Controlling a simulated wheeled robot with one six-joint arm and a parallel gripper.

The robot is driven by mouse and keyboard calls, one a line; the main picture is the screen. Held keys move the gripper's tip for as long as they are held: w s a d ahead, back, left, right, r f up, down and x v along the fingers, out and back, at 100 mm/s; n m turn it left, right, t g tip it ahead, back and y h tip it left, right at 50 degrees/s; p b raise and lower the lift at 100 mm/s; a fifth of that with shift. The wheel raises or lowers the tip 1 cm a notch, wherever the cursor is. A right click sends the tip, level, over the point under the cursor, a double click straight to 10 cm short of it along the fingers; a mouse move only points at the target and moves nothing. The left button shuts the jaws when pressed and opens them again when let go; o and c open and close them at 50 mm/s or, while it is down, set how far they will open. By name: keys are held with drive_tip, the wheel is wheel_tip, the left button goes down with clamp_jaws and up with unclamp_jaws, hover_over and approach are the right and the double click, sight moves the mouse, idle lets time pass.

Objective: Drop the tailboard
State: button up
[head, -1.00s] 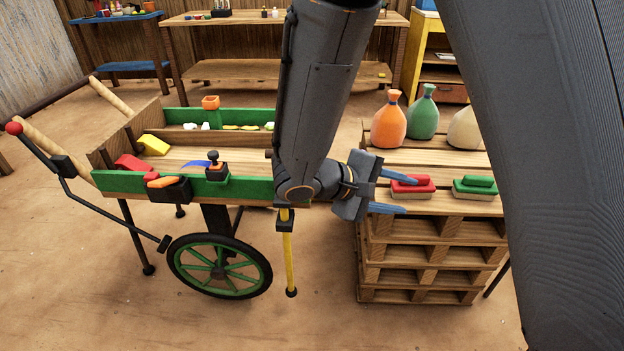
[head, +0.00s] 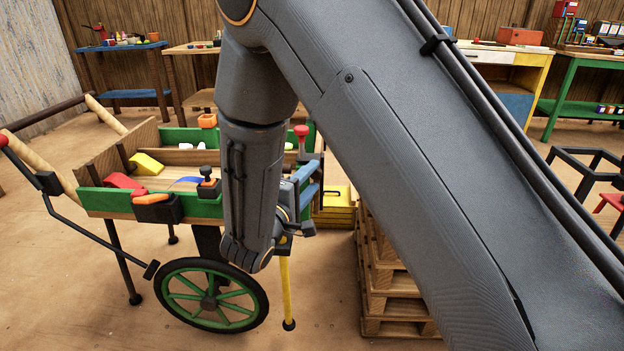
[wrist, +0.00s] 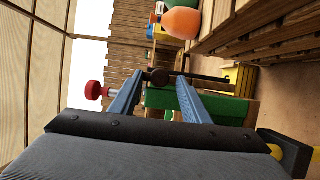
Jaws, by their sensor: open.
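The handcart with green side boards (head: 95,200) stands at the left in the head view. Its right end, where the tailboard would be, is mostly hidden behind my arm. A red knob on a stem (head: 301,131) rises at that end. In the wrist view the red knob (wrist: 94,90) is left of my fingers, with a dark round part between the fingertips. A green board (wrist: 222,108), apparently the cart's end, lies behind and right of them. My gripper (head: 314,180) is open at the cart's right end; in the wrist view its blue fingers (wrist: 161,78) are apart. I cannot tell whether they touch anything.
A yellow prop leg (head: 285,285) and a spoked wheel (head: 210,297) stand under the cart. A stack of wooden pallets (head: 400,328) is close on the right. A yellow crate (head: 340,208) is beyond the gripper. Workbenches line the back wall.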

drive_tip(key=shift+w+d, duration=0.25)
drive_tip(key=shift+w, duration=0.25)
clamp_jaws()
